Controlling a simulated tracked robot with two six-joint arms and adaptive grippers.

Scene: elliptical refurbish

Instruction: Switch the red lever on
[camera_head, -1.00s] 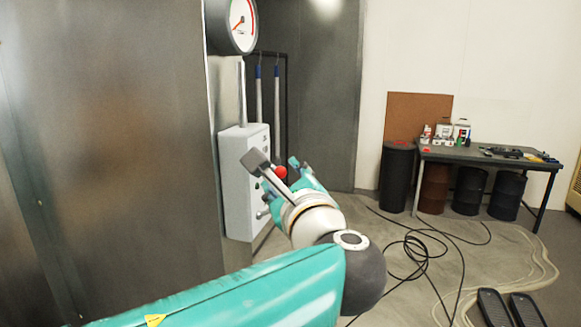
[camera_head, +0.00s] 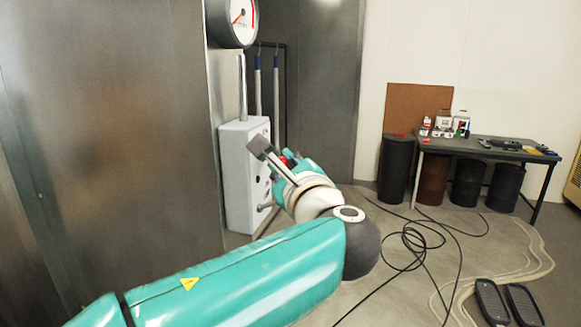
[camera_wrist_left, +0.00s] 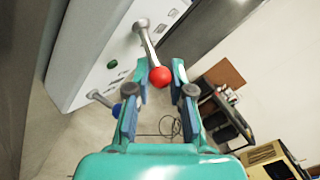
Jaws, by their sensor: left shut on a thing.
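The red lever has a grey metal arm and a red ball knob (camera_wrist_left: 160,75). It sticks out from the front of a white control box (camera_head: 237,180). In the wrist view the knob is between the fingers of my left gripper (camera_wrist_left: 158,92), which is shut on it. In the head view my left gripper (camera_head: 292,166) is at the box front, and only a bit of the red knob (camera_head: 288,154) shows past it. My wrist hides part of the box front. My right gripper is not in view.
A second lever with a blue knob (camera_wrist_left: 117,109) sits lower on the box, close to my left finger. A green button (camera_wrist_left: 112,64) is between them. A gauge (camera_head: 234,20) hangs above. A metal wall (camera_head: 110,150) stands left. Black cables (camera_head: 412,240) lie on the floor.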

